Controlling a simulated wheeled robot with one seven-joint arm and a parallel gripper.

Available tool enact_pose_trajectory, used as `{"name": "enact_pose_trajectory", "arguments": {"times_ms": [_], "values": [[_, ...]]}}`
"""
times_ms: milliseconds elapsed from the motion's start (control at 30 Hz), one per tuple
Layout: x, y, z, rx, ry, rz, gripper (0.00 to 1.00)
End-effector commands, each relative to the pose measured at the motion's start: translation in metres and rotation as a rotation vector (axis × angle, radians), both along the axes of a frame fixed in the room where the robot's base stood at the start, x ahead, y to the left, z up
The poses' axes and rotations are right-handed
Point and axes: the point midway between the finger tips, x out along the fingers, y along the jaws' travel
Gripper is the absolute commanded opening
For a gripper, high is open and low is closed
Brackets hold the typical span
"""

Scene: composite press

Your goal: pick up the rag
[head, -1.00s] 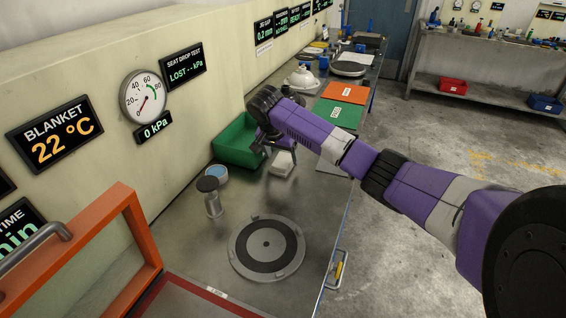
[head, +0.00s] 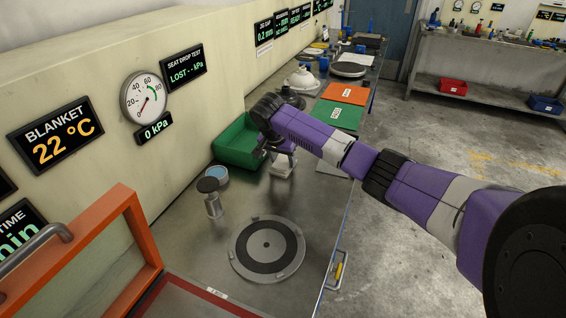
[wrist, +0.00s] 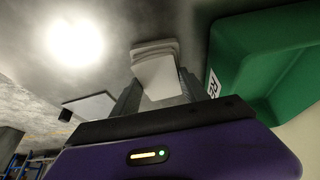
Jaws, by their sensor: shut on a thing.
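The rag is a white folded cloth (head: 283,171) at the right front of the green bin, over the metal bench. In the wrist view the rag (wrist: 157,72) shows as a layered white stack between my two fingers. My gripper (head: 281,164) points down and is shut on the rag; in the wrist view its fingers (wrist: 158,88) stand on either side of the cloth. Whether the rag still touches the bench I cannot tell. My gripper hides part of the rag in the head view.
The green bin (head: 234,146) stands close on the left against the wall; it also shows in the wrist view (wrist: 262,50). A glass jar with a dark top (head: 212,199), a blue-topped tin (head: 216,173) and a round plate (head: 266,282) are nearer. Green (head: 337,113) and orange (head: 345,93) sheets lie behind.

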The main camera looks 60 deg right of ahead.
Motion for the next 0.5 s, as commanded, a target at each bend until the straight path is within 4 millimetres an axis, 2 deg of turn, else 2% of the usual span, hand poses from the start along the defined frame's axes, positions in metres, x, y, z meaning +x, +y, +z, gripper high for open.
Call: {"name": "enact_pose_trajectory", "arguments": {"times_ms": [267, 367, 500], "values": [[0.001, 0.000, 0.016, -0.001, -0.002, 0.001, 0.12], [0.001, 0.000, 0.032, 0.000, -0.003, 0.001, 0.12], [0.002, 0.000, 0.065, -0.002, -0.005, 0.002, 0.12]]}}
